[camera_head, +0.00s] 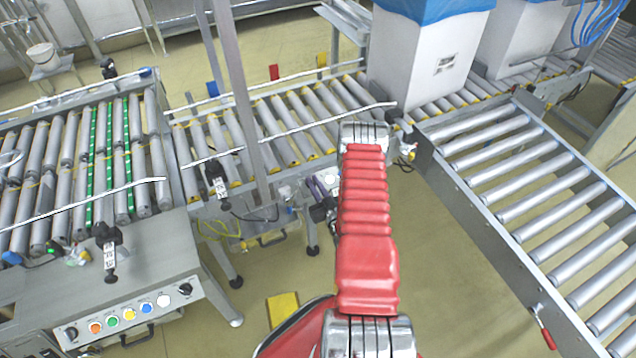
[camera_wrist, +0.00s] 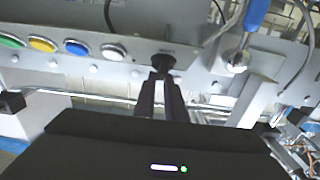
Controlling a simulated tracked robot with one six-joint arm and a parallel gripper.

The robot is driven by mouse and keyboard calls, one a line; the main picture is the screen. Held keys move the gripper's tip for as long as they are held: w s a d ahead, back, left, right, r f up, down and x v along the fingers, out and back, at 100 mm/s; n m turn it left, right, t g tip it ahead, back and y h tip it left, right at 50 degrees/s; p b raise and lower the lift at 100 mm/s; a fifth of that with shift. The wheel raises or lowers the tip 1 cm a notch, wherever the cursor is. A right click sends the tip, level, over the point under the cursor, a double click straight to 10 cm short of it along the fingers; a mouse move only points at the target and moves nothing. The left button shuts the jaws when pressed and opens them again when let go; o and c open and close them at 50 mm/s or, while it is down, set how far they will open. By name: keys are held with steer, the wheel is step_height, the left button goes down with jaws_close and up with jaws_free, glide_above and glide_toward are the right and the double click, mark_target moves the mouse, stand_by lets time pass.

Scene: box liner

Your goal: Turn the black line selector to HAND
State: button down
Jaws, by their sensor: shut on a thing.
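In the wrist view, the black line selector (camera_wrist: 163,61) sticks out of a grey panel, just right of a white button (camera_wrist: 113,52). My gripper (camera_wrist: 161,77) is shut on the selector, with its two dark fingers pressed together around the knob. A small label sits above the knob, but I cannot read it, and the knob's pointing direction is hidden by the fingers. In the head view, my red arm reaches up the middle and hides most of the gripper and the selector.
Blue (camera_wrist: 76,48) and yellow (camera_wrist: 43,45) buttons sit left of the selector. A blue-handled lever (camera_wrist: 254,18) hangs to its right. In the head view, another control panel with its own black knob (camera_head: 185,289) stands lower left. A roller conveyor (camera_head: 545,190) runs along the right.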

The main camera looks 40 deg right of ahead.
steer(key=shift+s+d+f+n+y, duration=0.15)
steer(key=shift+s+f+n+y, duration=0.15)
steer(key=shift+s+f+n, duration=0.15)
stand_by(0.3)
steer(key=shift+w+n+y, duration=0.15)
steer(key=shift+n+y, duration=0.15)
steer(key=shift+n, duration=0.05)
steer(key=n+g+y, duration=0.1)
steer(key=n+y, duration=0.3)
steer(key=n, duration=0.1)
steer(key=n+y, duration=0.4)
steer(key=n, duration=0.1)
steer(key=shift+d+g, duration=0.15)
steer(key=shift+g, duration=0.25)
steer(key=shift+w+r, duration=0.1)
steer(key=c, duration=1.8)
jaws_free()
steer(key=shift+r+n, duration=0.1)
steer(key=shift+n, duration=0.2)
steer(key=shift+c, duration=0.2)
steer(key=shift+a+y, duration=0.2)
steer(key=shift+y, duration=0.1)
